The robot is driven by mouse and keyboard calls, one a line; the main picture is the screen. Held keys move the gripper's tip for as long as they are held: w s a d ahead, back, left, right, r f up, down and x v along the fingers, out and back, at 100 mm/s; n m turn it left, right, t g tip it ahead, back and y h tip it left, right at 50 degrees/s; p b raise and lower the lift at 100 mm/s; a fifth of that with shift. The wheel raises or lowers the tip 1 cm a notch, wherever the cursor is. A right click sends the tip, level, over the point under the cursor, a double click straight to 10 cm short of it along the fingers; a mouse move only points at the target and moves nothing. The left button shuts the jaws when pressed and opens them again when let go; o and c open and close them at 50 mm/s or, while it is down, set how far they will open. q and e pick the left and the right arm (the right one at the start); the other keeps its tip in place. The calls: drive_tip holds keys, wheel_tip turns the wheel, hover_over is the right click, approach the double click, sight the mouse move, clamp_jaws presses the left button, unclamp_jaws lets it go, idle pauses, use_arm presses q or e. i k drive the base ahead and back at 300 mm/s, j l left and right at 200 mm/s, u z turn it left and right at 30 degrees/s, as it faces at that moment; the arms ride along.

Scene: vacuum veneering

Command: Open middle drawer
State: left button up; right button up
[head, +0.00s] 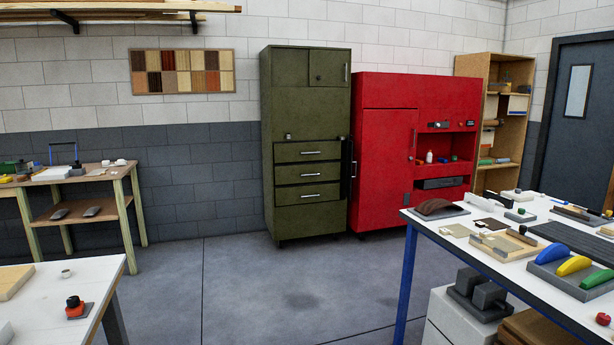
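A tall olive-green cabinet (309,115) stands against the back wall near the middle of the head view. Its lower half has a stack of three drawers with light bar handles. The middle drawer (300,173) looks shut, and its handle (311,174) runs level across its front. The top drawer (295,153) and the bottom drawer (299,194) also look shut. Neither of my grippers shows in the head view.
A red cabinet (386,150) stands right of the green one. A white-topped table (565,315) with veneering parts fills the right foreground, a white table (105,271) the left foreground. A wooden bench (130,178) stands at left. Grey floor (260,285) is clear before the cabinet.

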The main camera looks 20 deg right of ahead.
sight(293, 174)
drive_tip(key=i+l+z, duration=0.3)
drive_tip(key=i+z, duration=0.3)
drive_tip(key=i, duration=0.15)
drive_tip(key=i+l, duration=0.15)
drive_tip(key=i, duration=0.4)
drive_tip(key=i+l, duration=0.1)
drive_tip(key=i, duration=0.45)
drive_tip(key=i+l, duration=0.15)
drive_tip(key=i, duration=0.45)
drive_tip(key=i+j, duration=0.1)
drive_tip(key=i, duration=0.6)
drive_tip(key=i+j, duration=0.1)
drive_tip(key=i, duration=0.6)
drive_tip(key=i+j, duration=0.1)
drive_tip(key=i, duration=0.6)
drive_tip(key=i+l+u, duration=0.1)
drive_tip(key=i+l, duration=0.25)
drive_tip(key=i, duration=0.2)
drive_tip(key=i+l, duration=0.4)
drive_tip(key=i, duration=0.15)
drive_tip(key=i+u, duration=0.05)
